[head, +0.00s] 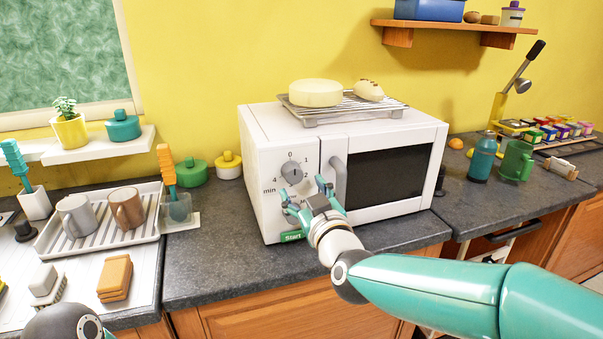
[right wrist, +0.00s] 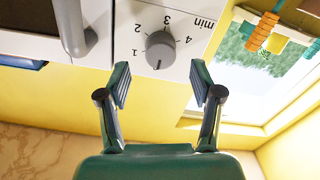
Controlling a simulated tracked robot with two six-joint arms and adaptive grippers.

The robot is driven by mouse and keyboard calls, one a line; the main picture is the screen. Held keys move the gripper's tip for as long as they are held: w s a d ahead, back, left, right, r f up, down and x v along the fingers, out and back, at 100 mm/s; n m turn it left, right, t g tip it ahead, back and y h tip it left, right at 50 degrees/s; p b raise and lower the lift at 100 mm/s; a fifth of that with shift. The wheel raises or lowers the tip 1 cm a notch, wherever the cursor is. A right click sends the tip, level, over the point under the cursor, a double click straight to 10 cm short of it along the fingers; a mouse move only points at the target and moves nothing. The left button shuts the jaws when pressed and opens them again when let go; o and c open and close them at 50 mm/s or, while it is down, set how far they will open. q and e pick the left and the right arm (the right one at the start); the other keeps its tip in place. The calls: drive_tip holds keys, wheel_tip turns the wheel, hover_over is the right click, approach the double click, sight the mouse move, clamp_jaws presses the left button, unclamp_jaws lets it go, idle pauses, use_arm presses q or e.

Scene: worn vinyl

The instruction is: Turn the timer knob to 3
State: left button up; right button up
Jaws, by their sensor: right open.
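The white microwave (head: 275,125) stands on the dark counter with its control panel on the left of its front. The grey timer knob (head: 292,172) is on that panel, with 0 printed above it and 4 at its lower left. In the right wrist view the knob (right wrist: 160,48) shows upside down, and its dark mark points down, apparently to the 0 side; 1, 2, 3, 4 and "min" are visible. My right gripper (head: 306,194) is open and empty, just in front of and below the knob. In the right wrist view its fingertips (right wrist: 160,76) straddle the knob's line, apart from it.
The door handle (head: 338,180) is close to the right of my gripper. A green Start button (head: 292,236) is below. A wire rack (head: 350,107) with food sits on top. A cup with an orange-handled tool (head: 177,207) and a drying tray (head: 95,235) with mugs stand left.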

sight(296, 179)
drive_tip(key=p+x, duration=0.1)
drive_tip(key=x, duration=0.5)
drive_tip(key=shift+w, duration=0.1)
